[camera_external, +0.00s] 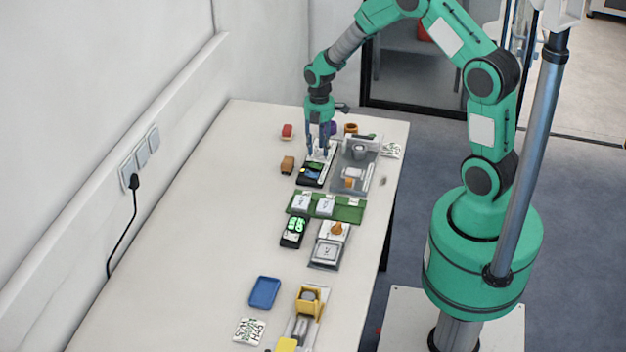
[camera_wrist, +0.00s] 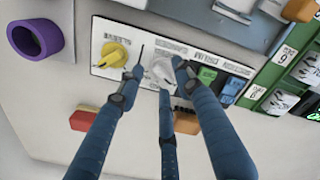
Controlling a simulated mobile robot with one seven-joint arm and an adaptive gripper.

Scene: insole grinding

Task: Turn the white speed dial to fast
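The white speed dial (camera_wrist: 162,72) is on a white control panel (camera_wrist: 98,52), beside a yellow dial (camera_wrist: 115,54). My gripper (camera_wrist: 158,70) is at the white dial, its dark blue fingers standing apart around it. A narrow gap seems to show on the left side; firm contact is not clear. The dial's labels are too blurred to read, and fingers cover part of it. In the external view, my gripper (camera_external: 319,152) points down over the panel's far end, and the dial cannot be made out there.
A grey machine (camera_external: 350,180) stands right of the panel. The table's left side is clear.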

